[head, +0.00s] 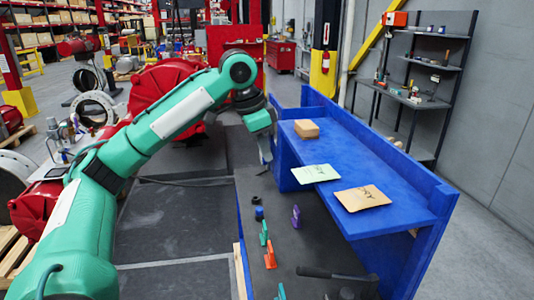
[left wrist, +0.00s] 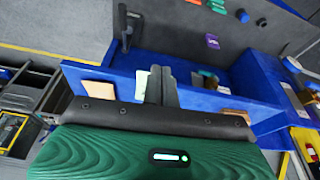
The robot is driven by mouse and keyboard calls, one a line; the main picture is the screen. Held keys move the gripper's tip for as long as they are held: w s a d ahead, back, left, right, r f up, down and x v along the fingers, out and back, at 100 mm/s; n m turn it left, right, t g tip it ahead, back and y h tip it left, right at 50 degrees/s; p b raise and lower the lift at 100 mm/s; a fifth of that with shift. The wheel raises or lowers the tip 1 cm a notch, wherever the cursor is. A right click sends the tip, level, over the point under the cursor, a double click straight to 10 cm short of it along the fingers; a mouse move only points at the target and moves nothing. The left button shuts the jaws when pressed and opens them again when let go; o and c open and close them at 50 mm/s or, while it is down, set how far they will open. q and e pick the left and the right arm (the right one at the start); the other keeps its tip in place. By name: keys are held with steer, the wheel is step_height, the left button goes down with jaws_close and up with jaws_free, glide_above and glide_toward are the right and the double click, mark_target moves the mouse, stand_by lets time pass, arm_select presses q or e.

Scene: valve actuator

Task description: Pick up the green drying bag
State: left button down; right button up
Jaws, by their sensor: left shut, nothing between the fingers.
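The pale green drying bag (head: 315,173) lies flat on the blue shelf, overhanging its near edge slightly, between a brown box and a tan bag. In the left wrist view a strip of the green bag (left wrist: 141,84) shows just left of the fingers, partly hidden by them and the gripper body. My left gripper (head: 265,158) is shut and empty, pointing down beside the shelf's near edge, to the left of the green bag and apart from it in the head view. My right gripper is not in view.
The tan bag (head: 362,198) lies on the shelf nearer me, and the brown box (head: 306,128) stands farther back. Below the shelf are an orange tool (head: 270,255), a purple tool (head: 295,216) and a black-handled tool (head: 330,274). The blue back wall (head: 365,145) bounds the shelf.

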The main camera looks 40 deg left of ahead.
mark_target(316, 174)
arm_select(q)
steer(key=w+d+f+p, duration=0.3)
steer(key=w+f+p, duration=0.1)
steer(key=f, duration=0.3)
steer(key=shift+w+d+f, duration=0.3)
steer(key=shift+w+f, duration=0.1)
steer(key=shift+w, duration=0.1)
